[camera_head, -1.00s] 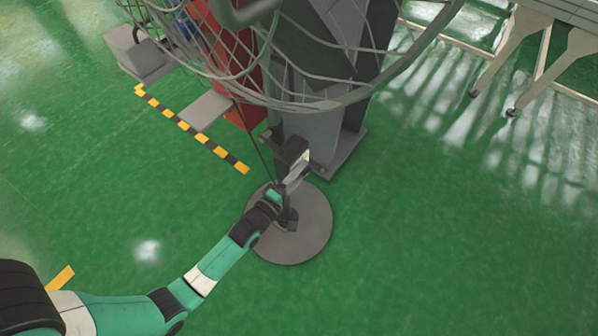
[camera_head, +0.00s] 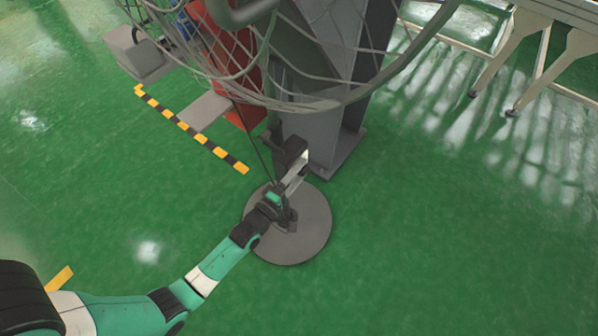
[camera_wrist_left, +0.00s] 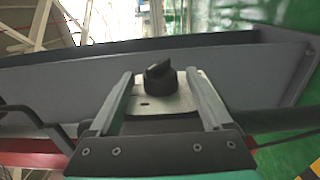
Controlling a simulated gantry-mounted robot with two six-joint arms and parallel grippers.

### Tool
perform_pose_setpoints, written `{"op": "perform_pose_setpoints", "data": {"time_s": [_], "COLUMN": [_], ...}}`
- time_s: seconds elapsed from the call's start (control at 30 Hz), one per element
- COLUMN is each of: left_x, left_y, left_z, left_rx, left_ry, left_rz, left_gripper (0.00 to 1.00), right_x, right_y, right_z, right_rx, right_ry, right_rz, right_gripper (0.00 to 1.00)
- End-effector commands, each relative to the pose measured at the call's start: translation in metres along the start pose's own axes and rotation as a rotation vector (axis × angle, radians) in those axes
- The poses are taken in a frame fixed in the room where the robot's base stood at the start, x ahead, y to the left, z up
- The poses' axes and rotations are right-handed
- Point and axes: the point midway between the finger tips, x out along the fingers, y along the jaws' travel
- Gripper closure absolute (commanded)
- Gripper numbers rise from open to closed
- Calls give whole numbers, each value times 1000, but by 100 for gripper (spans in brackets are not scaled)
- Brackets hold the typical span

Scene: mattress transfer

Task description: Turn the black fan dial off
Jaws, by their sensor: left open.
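The black fan dial (camera_wrist_left: 158,76) sits on a light plate (camera_wrist_left: 172,100) in the left wrist view. My left gripper (camera_wrist_left: 159,82) is open, with one finger on each side of the dial. Gaps show between the dial and both fingers; I cannot tell how far the dial lies beyond the tips. In the head view the fan has a wire cage (camera_head: 330,104) and a round grey base (camera_head: 310,240). My left gripper (camera_head: 293,184) is by the fan's pole, above the base, under the cage. The dial cannot be made out there. My right gripper is not in view.
A grey upright (camera_head: 345,150) stands close behind the fan. A red panel (camera_head: 240,115) and a grey box (camera_head: 140,58) are at the upper left. Yellow-black floor tape (camera_head: 190,130) runs beside them. Table legs (camera_head: 490,70) stand upper right. The green floor at right is clear.

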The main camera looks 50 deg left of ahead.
Motion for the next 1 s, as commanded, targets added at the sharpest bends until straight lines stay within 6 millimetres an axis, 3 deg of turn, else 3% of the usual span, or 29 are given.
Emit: {"op": "perform_pose_setpoints", "data": {"time_s": [0.17, 0.6, 0.73, 1.0], "left_x": [-13, -106, -116, -116], "left_y": [1, 1, 0, 0], "left_z": [0, 0, 0, 0], "left_rx": [0, 0, 0, 0], "left_ry": [0, 0, 0, 0], "left_rz": [-4, -4, -1, 0], "left_gripper": [17, 17, 17, 17], "right_x": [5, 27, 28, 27], "right_y": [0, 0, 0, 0], "right_z": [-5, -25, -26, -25], "right_rx": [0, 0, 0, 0], "right_ry": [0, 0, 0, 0], "right_rz": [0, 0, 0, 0], "right_gripper": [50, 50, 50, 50]}}
